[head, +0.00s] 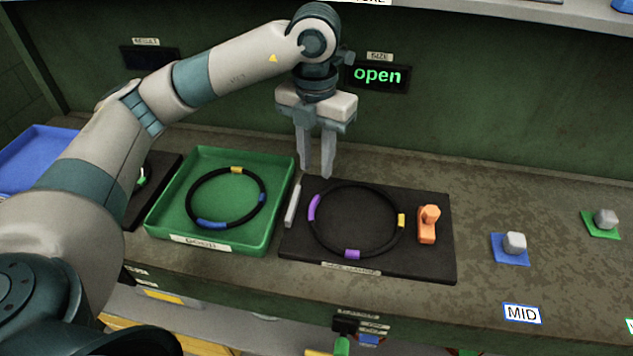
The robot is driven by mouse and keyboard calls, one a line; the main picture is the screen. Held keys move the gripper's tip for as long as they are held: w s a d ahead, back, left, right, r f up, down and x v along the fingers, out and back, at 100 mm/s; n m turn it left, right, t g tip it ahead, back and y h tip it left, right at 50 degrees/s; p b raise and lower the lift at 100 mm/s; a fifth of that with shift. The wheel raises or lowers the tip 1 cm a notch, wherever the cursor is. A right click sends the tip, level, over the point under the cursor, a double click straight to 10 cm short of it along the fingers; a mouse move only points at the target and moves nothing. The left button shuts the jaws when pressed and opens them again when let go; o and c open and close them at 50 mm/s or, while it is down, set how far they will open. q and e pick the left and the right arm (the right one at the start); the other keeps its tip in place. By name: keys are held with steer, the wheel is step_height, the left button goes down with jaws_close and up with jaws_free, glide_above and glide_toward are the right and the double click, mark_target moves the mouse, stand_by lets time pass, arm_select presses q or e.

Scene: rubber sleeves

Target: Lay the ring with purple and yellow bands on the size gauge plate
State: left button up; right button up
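The black ring with purple and yellow bands (375,252) lies flat on the dark square plate (430,267), whose front label is too blurred to read surely. It has two purple bands, at its left and front, and a yellow band at its right. An orange block with a knob (428,224) stands on the plate's right part, beside the ring. A pale bar (293,206) is at the plate's left edge. My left gripper (317,174) points down above the plate's back left edge, with a gap between its fingers and nothing seen in it. My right gripper is out of view.
A green tray (270,232) left of the plate holds a black ring with blue and yellow bands (197,215). A display (377,75) behind reads "open". Grey knobs on a blue pad (497,257) and a green pad (592,231) stand right. A blue tray (28,150) is far left.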

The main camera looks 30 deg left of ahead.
arm_select(q)
steer(key=shift+r+b, duration=0.35)
steer(key=shift+r, duration=1.55)
